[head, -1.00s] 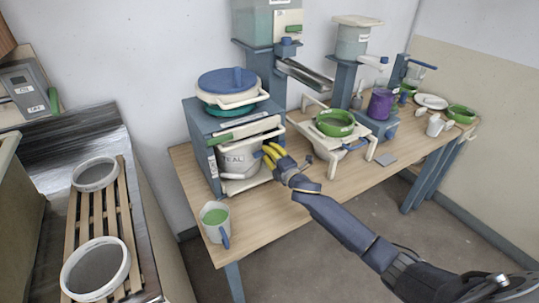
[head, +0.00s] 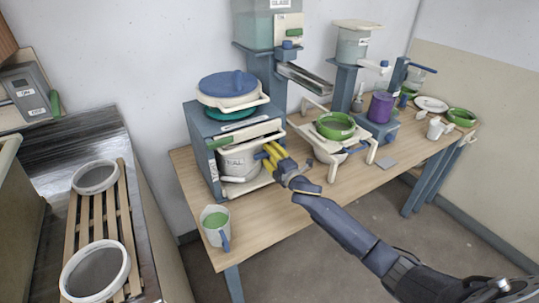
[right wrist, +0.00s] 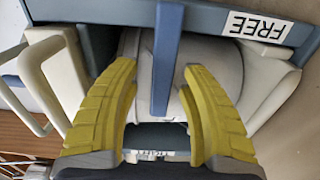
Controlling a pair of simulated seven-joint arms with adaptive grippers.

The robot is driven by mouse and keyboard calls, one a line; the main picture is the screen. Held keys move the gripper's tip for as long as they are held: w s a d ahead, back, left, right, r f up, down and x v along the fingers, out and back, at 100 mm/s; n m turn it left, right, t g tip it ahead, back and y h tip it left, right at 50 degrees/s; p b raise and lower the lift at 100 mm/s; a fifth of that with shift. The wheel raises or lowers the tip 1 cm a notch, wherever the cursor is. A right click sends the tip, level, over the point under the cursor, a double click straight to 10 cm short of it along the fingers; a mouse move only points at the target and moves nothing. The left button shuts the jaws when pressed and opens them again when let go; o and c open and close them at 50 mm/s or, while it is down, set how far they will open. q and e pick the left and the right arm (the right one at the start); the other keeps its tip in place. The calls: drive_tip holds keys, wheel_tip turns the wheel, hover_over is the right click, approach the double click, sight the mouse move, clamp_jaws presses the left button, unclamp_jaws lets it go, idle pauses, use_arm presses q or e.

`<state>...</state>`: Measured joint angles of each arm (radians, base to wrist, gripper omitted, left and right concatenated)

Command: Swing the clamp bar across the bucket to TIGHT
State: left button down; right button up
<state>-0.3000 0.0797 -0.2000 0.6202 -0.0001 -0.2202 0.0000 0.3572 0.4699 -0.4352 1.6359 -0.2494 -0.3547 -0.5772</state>
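The pale bucket (head: 240,164) sits inside the blue-grey frame (head: 203,150) on the wooden table, its lettered label partly readable. My right gripper (head: 268,152) is at the bucket's right front side. In the right wrist view, the yellow fingers (right wrist: 160,72) are apart. A blue bar (right wrist: 166,65), which looks like the clamp bar, runs between them over the bucket's pale wall (right wrist: 215,62), with a small gap visible on each side. A FREE label (right wrist: 258,26) reads upside down on the frame's edge. No TIGHT label is readable. My left gripper is out of view.
A blue-lidded pot (head: 228,86) stands on the frame. A mug of green liquid (head: 215,226) is at the table's front left.

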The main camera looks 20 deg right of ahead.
drive_tip(key=shift+s, duration=0.15)
drive_tip(key=s+d, duration=0.2)
drive_tip(key=s, duration=0.9)
drive_tip(key=shift+s, duration=0.3)
drive_tip(key=shift+d, duration=0.1)
